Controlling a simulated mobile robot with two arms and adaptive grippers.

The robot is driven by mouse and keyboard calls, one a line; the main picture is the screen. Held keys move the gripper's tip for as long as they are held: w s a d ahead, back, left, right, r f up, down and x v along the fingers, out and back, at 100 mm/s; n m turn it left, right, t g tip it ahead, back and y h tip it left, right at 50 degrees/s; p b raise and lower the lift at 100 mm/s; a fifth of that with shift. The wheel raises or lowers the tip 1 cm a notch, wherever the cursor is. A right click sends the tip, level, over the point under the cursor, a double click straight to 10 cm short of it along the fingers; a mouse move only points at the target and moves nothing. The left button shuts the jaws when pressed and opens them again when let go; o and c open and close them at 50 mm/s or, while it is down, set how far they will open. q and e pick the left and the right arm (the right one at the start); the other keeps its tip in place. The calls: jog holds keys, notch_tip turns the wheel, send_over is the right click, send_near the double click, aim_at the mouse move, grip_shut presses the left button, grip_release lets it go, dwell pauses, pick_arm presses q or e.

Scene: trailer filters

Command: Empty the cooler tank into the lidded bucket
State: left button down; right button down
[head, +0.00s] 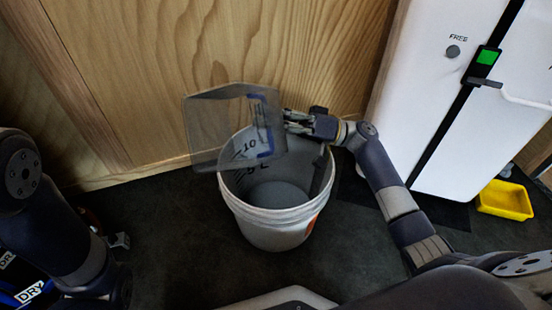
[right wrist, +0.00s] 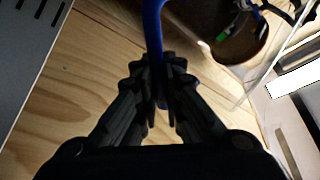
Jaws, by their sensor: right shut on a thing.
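The clear tank (head: 208,125) is a see-through box with a blue strip on its right side. It hangs tilted over the left part of the bucket's mouth. My right gripper (head: 290,120) is shut on the tank's blue handle, which also shows between the fingers in the right wrist view (right wrist: 153,35). The pale bucket (head: 268,232) stands upright on the floor, its mouth open to view, with dark scale marks inside. Its grey bottom shows; I cannot tell whether it holds liquid. No lid is seen on it.
A wooden wall (head: 150,60) stands close behind the bucket. A white cabinet (head: 425,110) with a green indicator is at right, with a yellow tray (head: 504,200) on the floor beside it. Items labelled DRY (head: 30,292) lie at lower left.

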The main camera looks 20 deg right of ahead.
jog(key=shift+w+d+r+m+t+y, duration=0.2)
jog(key=shift+r+m+t+y, duration=0.15)
jog(key=shift+m, duration=0.25)
dwell(1.0)
